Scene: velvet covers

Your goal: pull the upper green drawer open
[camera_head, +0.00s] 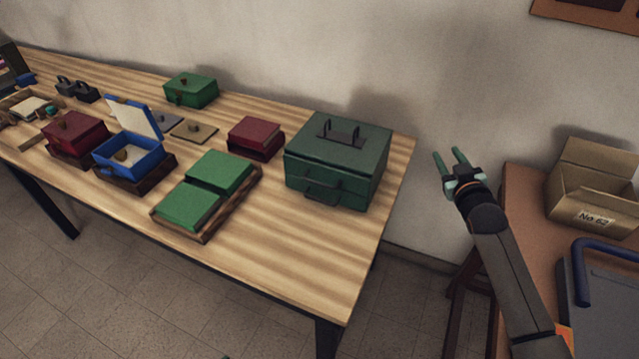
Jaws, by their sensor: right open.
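A dark green cabinet (337,158) with a dark carrying handle on its lid stands at the right end of the wooden table. Its front shows two handles, one above the other; the upper green drawer (318,181) looks shut. My right gripper (454,166) is open and empty. It is to the right of the cabinet, past the table's end, with its fingers pointing up and away from me. It touches nothing.
Green boxes in a wooden tray (207,238) lie left of the cabinet. A dark red box (255,136), an open blue box (130,158) and a green box (191,89) stand further left. A cardboard box (594,188) stands on the side table at right. Bare tabletop lies before the cabinet.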

